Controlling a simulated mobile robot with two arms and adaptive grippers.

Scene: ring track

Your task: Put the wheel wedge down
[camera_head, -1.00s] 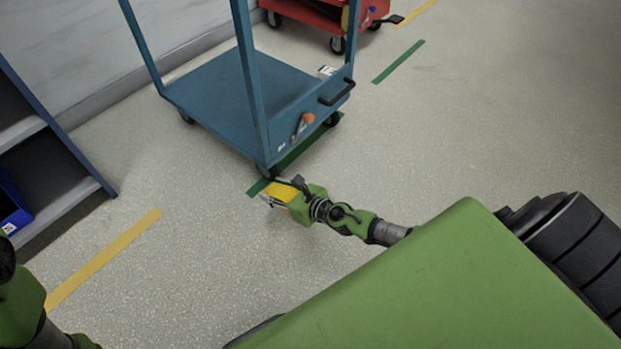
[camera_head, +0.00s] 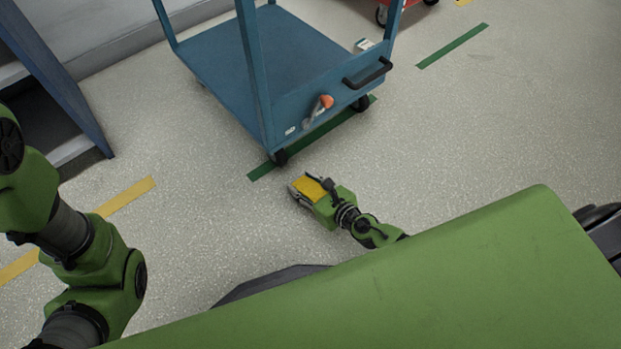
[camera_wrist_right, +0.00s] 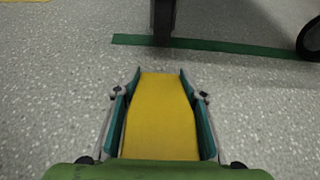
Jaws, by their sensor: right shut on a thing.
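The wheel wedge is a yellow block (camera_head: 309,189) held between the fingers of my right gripper (camera_head: 307,188). In the right wrist view the yellow wedge (camera_wrist_right: 160,115) fills the space between both fingers (camera_wrist_right: 160,85), with a finger along each side. The gripper is low, near the floor, just in front of the blue cart's near wheel (camera_head: 279,157); a gap of bare floor lies between them. Whether the wedge touches the floor I cannot tell. My left arm is at the left edge; its gripper is out of view.
The blue cart (camera_head: 262,62) stands with its wheels near a green floor line (camera_head: 318,137). A yellow line (camera_head: 125,195) marks the floor. A red cart (camera_head: 381,14) is at the top. Floor at the right is clear.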

